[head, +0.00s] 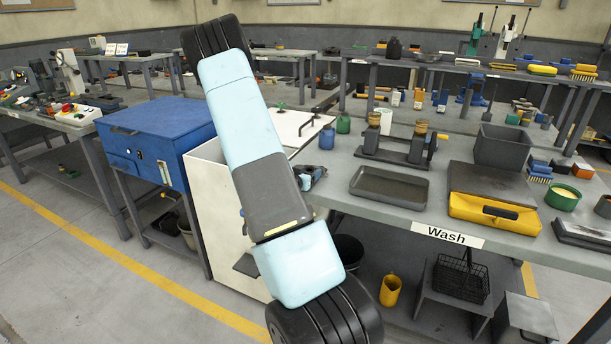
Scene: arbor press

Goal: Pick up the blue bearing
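I cannot make out a blue bearing for certain in the head view. A small blue cylindrical thing (327,138) stands near the left end of the Wash table (350,204), but I cannot tell what it is. My arm crosses the picture from top left to bottom middle and hides part of the white cabinet and the table's left end. My gripper is not in view.
On the Wash table are a grey tray (389,187), a dark bin (502,147), a yellow case (494,212) and a green bowl (562,197). A blue cabinet (160,138) stands left. A black basket (461,277) and yellow jug (390,291) are below.

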